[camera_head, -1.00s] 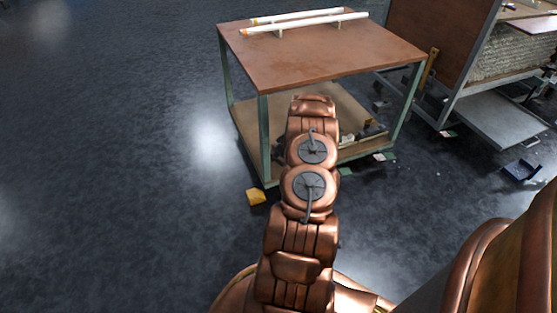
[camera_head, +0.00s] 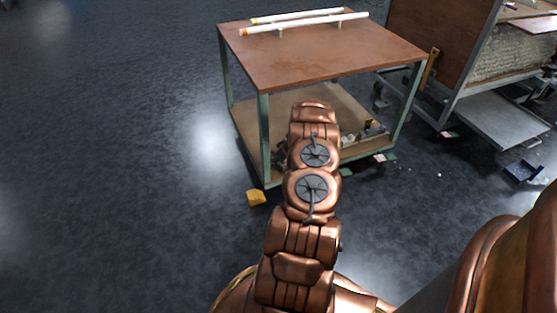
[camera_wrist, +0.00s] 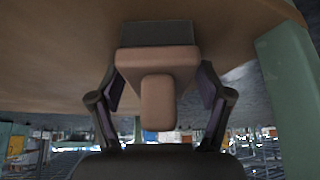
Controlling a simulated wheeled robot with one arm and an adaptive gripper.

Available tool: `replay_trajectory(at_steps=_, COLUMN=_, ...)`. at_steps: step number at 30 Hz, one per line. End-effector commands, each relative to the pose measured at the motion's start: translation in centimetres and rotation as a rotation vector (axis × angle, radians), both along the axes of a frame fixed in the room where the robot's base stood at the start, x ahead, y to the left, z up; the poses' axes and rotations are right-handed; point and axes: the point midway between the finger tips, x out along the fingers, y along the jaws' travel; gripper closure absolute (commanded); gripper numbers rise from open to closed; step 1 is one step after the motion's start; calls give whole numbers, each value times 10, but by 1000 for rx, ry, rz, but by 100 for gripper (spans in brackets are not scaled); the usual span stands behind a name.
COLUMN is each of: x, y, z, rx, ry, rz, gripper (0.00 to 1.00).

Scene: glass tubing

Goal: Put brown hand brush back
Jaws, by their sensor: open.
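In the wrist view, the brown hand brush (camera_wrist: 157,100) shows a tan-brown body and handle, with a dark bristle block (camera_wrist: 157,34) against a brown board (camera_wrist: 60,50). My gripper (camera_wrist: 160,85) is open, with one finger on each side of the brush. I cannot tell whether either finger touches it. In the head view, my arm hides the gripper and the brush. The arm reaches toward the lower shelf (camera_head: 262,125) of a green-legged cart.
The cart's brown top (camera_head: 320,55) carries long white tubes (camera_head: 305,23). A green leg (camera_wrist: 290,95) stands close at right in the wrist view. Small items lie on the lower shelf's right side. The floor at left is clear.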

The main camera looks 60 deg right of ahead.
Motion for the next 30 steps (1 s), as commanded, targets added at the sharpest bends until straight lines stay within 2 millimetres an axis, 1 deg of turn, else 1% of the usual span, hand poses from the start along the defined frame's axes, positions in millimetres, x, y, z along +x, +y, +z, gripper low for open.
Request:
replay_trajectory(at_steps=5, x=0, y=0, z=1, rx=0, ry=0, rz=0, gripper=22)
replay_trajectory(at_steps=11, x=-5, y=1, z=11, rx=2, ry=2, rz=-1, gripper=22)
replay_trajectory(at_steps=27, x=-40, y=7, z=78, rx=-2, ry=-1, rz=-1, gripper=22)
replay_trajectory(at_steps=30, x=-47, y=10, z=87, rx=2, ry=0, rz=-1, gripper=22)
